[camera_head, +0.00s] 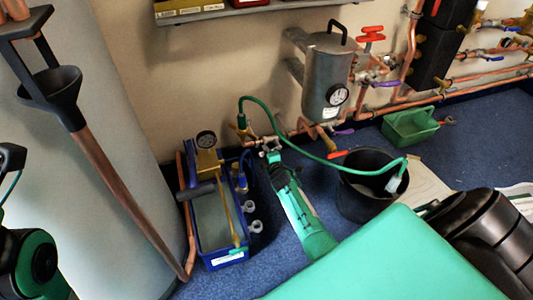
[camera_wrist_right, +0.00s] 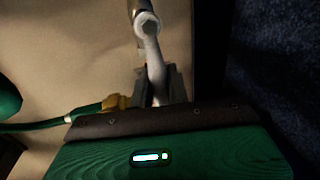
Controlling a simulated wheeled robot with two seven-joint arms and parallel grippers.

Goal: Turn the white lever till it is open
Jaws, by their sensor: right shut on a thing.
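The white lever (camera_wrist_right: 154,62) shows in the right wrist view, running down from a round bolted end at the top. Its lower end goes between the grey fingers of my right gripper (camera_wrist_right: 160,88), which is shut on it. In the head view my right gripper (camera_head: 272,157) is at the copper pipe by the wall, beside the blue box. There the lever is too small and covered to make out clearly. My left gripper does not show.
A blue box with a gauge (camera_head: 222,256) stands left of my right forearm. A black bucket (camera_head: 362,203) stands to its right, with a green hose (camera_head: 312,150) arching above. A steel tank (camera_head: 326,75) and copper pipes line the wall. A green tray (camera_head: 408,128) lies behind.

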